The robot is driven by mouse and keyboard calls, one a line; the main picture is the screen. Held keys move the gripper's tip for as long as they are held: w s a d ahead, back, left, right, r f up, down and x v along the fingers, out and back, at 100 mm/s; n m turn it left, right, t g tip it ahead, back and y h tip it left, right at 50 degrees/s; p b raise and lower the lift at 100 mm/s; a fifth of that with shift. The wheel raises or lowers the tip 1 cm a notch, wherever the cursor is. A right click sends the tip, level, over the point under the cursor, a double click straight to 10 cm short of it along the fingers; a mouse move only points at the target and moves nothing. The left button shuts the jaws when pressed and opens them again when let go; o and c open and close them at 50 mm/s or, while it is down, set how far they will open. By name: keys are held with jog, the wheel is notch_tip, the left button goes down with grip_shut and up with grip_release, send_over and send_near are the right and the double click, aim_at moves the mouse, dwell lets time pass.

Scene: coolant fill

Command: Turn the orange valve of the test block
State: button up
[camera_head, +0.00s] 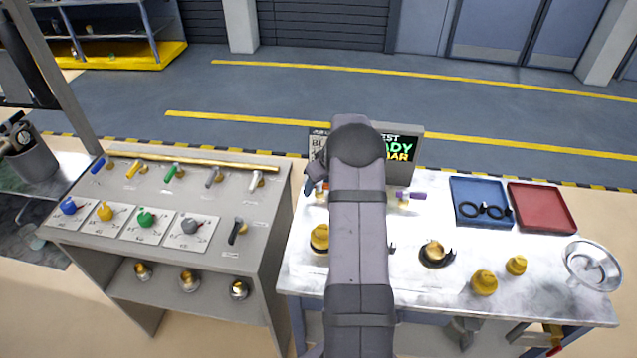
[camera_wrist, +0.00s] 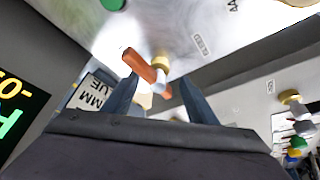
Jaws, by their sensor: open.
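The orange valve (camera_wrist: 146,68) shows in the wrist view as an orange bar handle on a brass and pale stem. It lies slanted, close to the tips of my gripper (camera_wrist: 160,80). My gripper is open, with one blue-grey finger on each side of the handle. I cannot tell whether either finger touches it. In the head view my arm covers most of the test block and the gripper. The block's grey housing with a lit screen (camera_head: 402,149) shows behind the arm. A purple-handled valve (camera_head: 411,195) shows to the right of the arm.
A blue tray (camera_head: 470,190) with black rings and a red tray (camera_head: 543,207) lie on the right of the bench. A valve panel (camera_head: 215,205) stands to the left.

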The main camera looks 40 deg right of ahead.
jog(key=shift+c, duration=0.7)
jog(key=shift+f, duration=0.15)
grip_shut()
